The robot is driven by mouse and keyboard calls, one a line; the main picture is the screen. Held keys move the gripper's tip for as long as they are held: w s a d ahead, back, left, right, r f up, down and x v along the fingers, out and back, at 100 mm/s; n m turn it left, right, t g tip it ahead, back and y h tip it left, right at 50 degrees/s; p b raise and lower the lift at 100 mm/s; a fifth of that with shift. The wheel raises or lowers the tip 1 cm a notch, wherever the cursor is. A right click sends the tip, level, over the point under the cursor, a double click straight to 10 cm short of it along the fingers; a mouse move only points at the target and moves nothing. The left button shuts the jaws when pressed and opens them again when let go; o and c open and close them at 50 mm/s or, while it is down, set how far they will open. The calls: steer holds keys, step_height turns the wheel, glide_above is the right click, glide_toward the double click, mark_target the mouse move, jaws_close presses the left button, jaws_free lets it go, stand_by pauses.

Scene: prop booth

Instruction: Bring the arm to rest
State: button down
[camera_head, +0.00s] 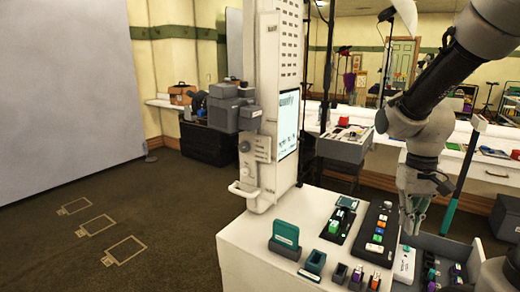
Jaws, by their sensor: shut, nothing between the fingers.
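My arm (430,95) comes in from the upper right and bends downward. My gripper (412,228) hangs at its end, pointing down, just right of the black panel with coloured buttons. Its fingers are shut with nothing held. It appears to be over the worktop near the white device (403,265); whether the fingertips touch anything is hard to tell.
The white worktop (240,250) carries a teal holder (285,238), a black button panel (376,234) and small blocks. An open tray (440,248) with coloured items lies right, beside a teal-handled pole (458,180). A white column (275,110) rises behind. Left floor is clear.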

steer(key=s+r+n+t, duration=0.1)
steer(key=s+r+t, duration=0.4)
steer(key=s+r, duration=0.4)
step_height(320, 180, up, 3)
steer(key=shift+s+d+r, duration=0.1)
steer(key=shift+s+d, duration=0.15)
steer(key=shift+a, duration=0.1)
